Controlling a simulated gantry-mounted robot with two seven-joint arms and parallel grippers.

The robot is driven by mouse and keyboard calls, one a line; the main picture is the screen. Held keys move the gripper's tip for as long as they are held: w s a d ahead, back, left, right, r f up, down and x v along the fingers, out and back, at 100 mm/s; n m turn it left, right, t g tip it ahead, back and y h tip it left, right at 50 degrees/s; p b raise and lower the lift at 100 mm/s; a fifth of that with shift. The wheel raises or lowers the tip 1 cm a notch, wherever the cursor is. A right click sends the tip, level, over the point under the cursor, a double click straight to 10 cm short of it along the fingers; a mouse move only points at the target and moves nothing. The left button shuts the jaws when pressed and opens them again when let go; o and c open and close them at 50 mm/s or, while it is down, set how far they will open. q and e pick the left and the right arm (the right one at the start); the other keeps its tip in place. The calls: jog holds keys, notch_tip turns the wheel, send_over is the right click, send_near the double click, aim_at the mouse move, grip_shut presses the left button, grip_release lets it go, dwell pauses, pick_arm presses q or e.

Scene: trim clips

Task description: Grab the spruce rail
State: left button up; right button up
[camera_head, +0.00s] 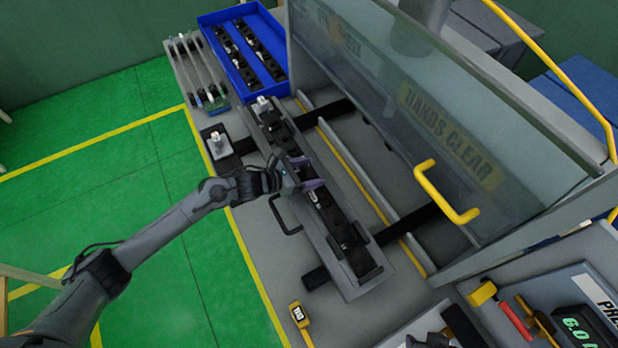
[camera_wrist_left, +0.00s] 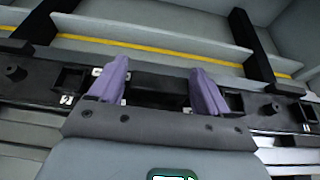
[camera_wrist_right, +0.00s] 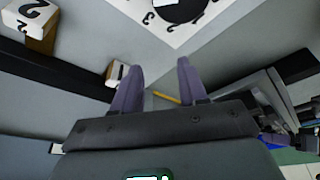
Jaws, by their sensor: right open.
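A long black rail with several clips (camera_head: 337,222) lies in the grey fixture (camera_head: 361,285) on the bench. I cannot tell whether it is the spruce rail; no rail shows a clear spruce colour. Several thin pale rails (camera_head: 197,68) lie side by side on a grey rack at the top left. My left gripper (camera_head: 306,174) is over the middle of the black rail. In the left wrist view its purple fingers (camera_wrist_left: 157,72) stand wide apart, with the rail crossing behind them. My right gripper (camera_wrist_right: 160,66) is open and empty in its wrist view, above a grey surface.
A blue bin (camera_head: 233,75) holds more black parts beside the rack. A transparent guard with a yellow handle (camera_head: 447,192) stands right of the fixture. A yellow device (camera_head: 299,314) lies near the bench's front. Numbered white blocks (camera_wrist_right: 30,22) show in the right wrist view.

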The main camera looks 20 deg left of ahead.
pick_arm(q)
jog(key=c, duration=0.7)
jog(key=shift+c, duration=1.1)
jog(key=shift+r, duration=0.1)
